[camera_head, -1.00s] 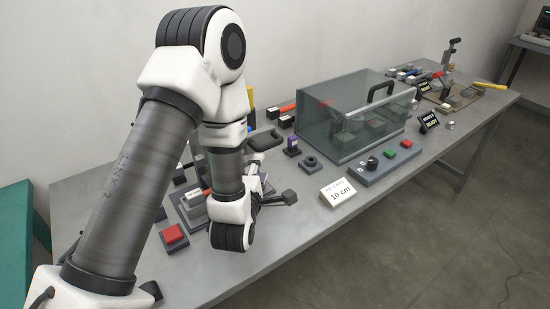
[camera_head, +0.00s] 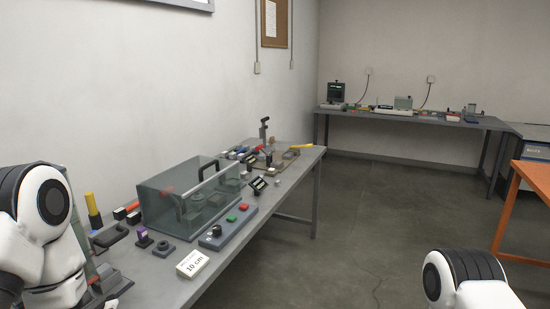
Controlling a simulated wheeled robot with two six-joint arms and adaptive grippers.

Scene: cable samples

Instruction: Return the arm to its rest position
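Part of my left arm shows at the lower left edge, over the near end of the grey workbench (camera_head: 225,264). Its gripper is not visible. Part of my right arm shows at the lower right, above the open floor, and its gripper is outside the picture too. Nothing held by either arm can be seen.
A transparent box with a black handle (camera_head: 190,200) stands on the bench. Beside it are a button panel (camera_head: 228,226) and a "10 cm" card (camera_head: 193,263). An orange table frame (camera_head: 518,185) is at right; the floor (camera_head: 375,220) between is clear.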

